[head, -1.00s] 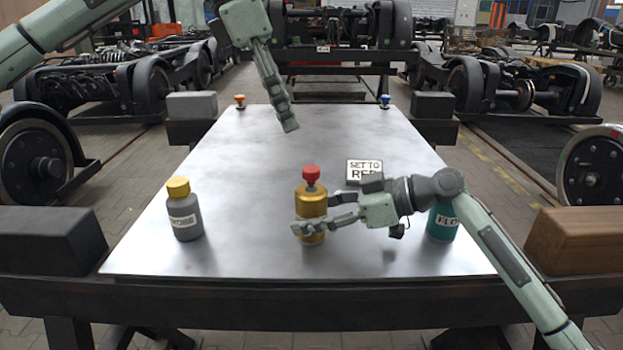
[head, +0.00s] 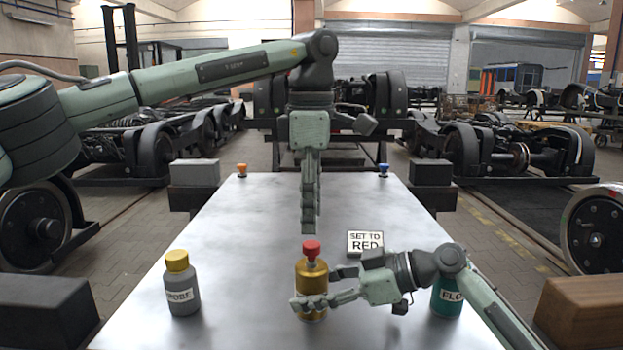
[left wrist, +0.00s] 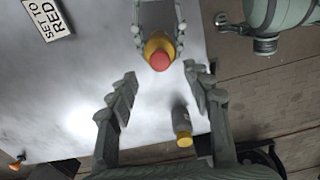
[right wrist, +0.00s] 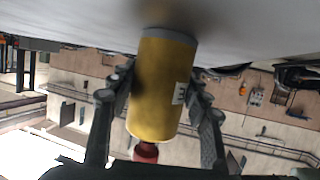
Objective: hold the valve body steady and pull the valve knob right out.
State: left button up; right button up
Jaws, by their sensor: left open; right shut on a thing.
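The valve body (head: 312,276) is a brass-yellow cylinder standing upright on the metal table (head: 240,260). Its red valve knob (head: 311,249) sits on top and also shows in the left wrist view (left wrist: 160,61). My right gripper (head: 318,302) is shut on the valve body from the right, low down; in the right wrist view a finger lies on each side of the yellow cylinder (right wrist: 160,88). My left gripper (head: 311,228) points down above the red knob, apart from it. In the left wrist view its fingers (left wrist: 158,90) are spread and empty, with the knob beyond their tips.
A grey bottle with a yellow cap (head: 182,284) stands on the left. A sign reading "SET TO RED" (head: 366,243) is behind the valve. Small orange (head: 242,169) and blue (head: 384,169) knobs are at the far corners.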

aim_at(312, 244)
pick_arm(q)
jog(key=shift+f, duration=2.55)
grip_shut()
